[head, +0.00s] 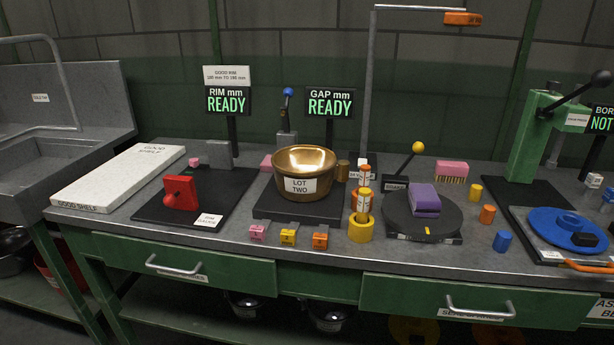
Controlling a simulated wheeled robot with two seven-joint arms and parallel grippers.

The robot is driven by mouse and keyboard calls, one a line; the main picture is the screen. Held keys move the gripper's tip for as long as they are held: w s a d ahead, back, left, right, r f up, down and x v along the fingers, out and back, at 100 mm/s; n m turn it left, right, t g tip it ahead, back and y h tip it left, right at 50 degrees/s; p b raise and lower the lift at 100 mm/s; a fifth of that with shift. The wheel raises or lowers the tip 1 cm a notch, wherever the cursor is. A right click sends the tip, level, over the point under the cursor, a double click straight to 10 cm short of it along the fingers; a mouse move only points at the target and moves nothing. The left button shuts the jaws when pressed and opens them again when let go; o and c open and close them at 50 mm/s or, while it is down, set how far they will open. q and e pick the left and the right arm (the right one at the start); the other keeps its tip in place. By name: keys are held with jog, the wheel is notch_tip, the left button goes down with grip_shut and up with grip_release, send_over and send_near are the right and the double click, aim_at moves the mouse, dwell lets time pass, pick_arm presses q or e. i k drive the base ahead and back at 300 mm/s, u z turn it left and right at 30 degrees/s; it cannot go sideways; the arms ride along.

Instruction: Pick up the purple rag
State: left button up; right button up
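The purple rag (424,199) is a folded, block-like cloth. It lies on the round dark turntable (449,217) right of the middle of the bench in the head view. The turntable carries a small yellow mark on its front edge. Nothing covers the rag. Neither of my grippers shows in the head view.
Left of the rag stand a yellow cup (361,231) with orange-banded sticks and a brass pot (305,165) labelled LOT TWO. A yellow-knobbed lever (417,148) rises behind it. A pink brush (451,171) and several small coloured cylinders lie to its right. A lamp post (369,80) stands behind.

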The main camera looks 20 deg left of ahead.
aim_at(424, 202)
jog(key=z, duration=2.95)
jog(key=k, duration=1.85)
jog(key=u, duration=1.25)
